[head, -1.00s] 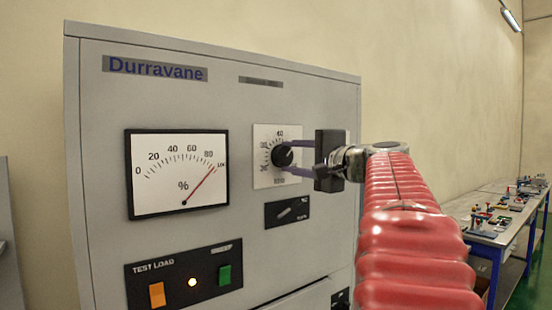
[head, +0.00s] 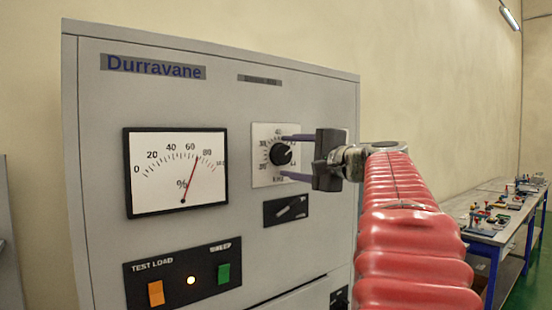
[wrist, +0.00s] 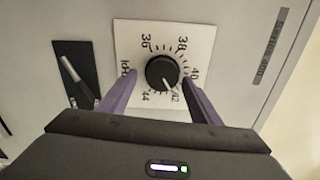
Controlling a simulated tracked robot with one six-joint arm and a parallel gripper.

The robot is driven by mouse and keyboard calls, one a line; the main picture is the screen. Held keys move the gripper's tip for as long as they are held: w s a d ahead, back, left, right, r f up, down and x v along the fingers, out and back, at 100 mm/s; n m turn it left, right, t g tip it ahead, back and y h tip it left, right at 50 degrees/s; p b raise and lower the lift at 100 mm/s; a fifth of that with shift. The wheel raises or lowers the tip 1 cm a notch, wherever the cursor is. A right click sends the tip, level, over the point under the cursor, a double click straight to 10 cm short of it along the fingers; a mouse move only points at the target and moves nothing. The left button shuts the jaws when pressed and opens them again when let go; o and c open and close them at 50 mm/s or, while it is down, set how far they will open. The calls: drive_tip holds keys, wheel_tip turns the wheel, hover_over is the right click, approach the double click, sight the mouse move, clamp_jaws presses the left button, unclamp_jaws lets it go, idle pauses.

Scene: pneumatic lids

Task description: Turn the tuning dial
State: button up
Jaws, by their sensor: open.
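The tuning dial (head: 281,154) is a black round knob on a white scale plate (head: 262,177) on the grey panel. In the wrist view the dial (wrist: 162,72) has a white pointer line directed toward the 42 mark. My gripper (head: 290,157) is open in front of the dial. Its two purple fingers (wrist: 161,92) stand to either side of the knob, apart from it, with a gap visible on both sides. The percent meter (head: 177,172) left of the dial has a red needle between 60 and 80.
A small black switch plate (head: 286,210) sits below the dial; it also shows in the wrist view (wrist: 76,75). Lower left are an orange button (head: 156,293), a lit lamp (head: 191,281) and a green button (head: 223,274). Benches (head: 490,225) stand far right.

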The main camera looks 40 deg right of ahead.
drive_tip(key=s+a, duration=0.1)
drive_tip(key=s, duration=1.2)
drive_tip(key=shift+s+a, duration=0.3)
drive_tip(key=shift+s, duration=0.05)
drive_tip(key=n, duration=1.1)
drive_tip(key=shift+w+r, duration=0.35)
drive_tip(key=shift+w, duration=0.1)
